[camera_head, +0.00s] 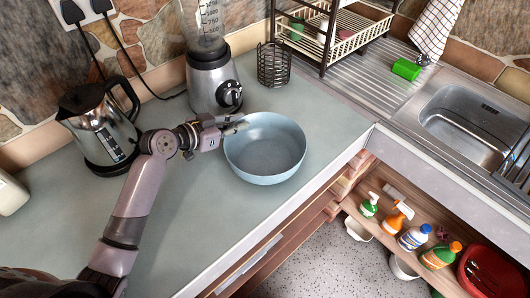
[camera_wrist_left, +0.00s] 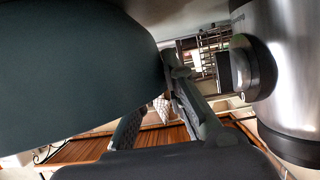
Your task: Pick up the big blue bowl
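The big blue bowl (camera_head: 265,150) stands upright on the grey-green counter, near its front edge. My left gripper (camera_head: 240,124) is at the bowl's left rim in the head view, with its fingers pointing toward the bowl. In the left wrist view the bowl's dark outer side (camera_wrist_left: 70,70) fills the upper left. There the gripper's two fingers (camera_wrist_left: 155,95) are apart with a gap between them. The bowl hides part of one finger. I cannot tell whether the fingers touch the rim. My right gripper is in neither view.
A blender (camera_head: 212,85) stands just behind my left gripper, and a kettle (camera_head: 100,125) is at the left. A black wire holder (camera_head: 273,65) and a dish rack (camera_head: 325,30) are behind the bowl. A sink (camera_head: 475,125) is at the right. The front counter is clear.

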